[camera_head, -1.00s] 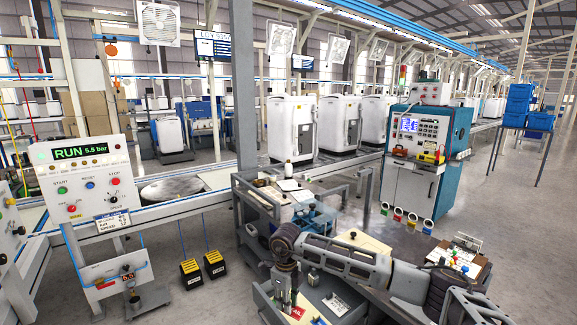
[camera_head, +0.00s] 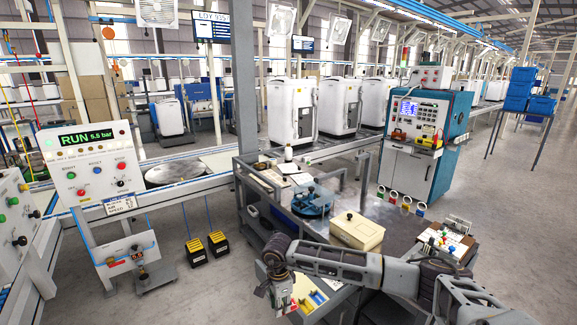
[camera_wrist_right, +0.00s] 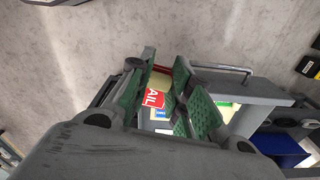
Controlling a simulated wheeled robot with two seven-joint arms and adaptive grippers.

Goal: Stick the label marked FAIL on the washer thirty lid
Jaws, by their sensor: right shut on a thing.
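My right gripper (camera_head: 276,293) is at the front left of the cart, beside the open drawer (camera_head: 338,302). In the right wrist view the green-padded fingers (camera_wrist_right: 172,98) are closed on a red label (camera_wrist_right: 153,97). The letters AIL show on it; the rest is covered. Several white washers stand on the line at the back: a near one (camera_head: 292,110), one behind it (camera_head: 338,107) and a farther one (camera_head: 373,103). No number can be read on them, so I cannot tell which is thirty. My left gripper is not in view.
The cart top (camera_head: 381,214) holds a cream box (camera_head: 357,232), a blue round fixture (camera_head: 312,203) and a board with coloured knobs (camera_head: 446,243). A control panel (camera_head: 90,162) stands left, a teal test cabinet (camera_head: 412,160) right. Yellow pedals (camera_head: 196,251) lie on the open floor.

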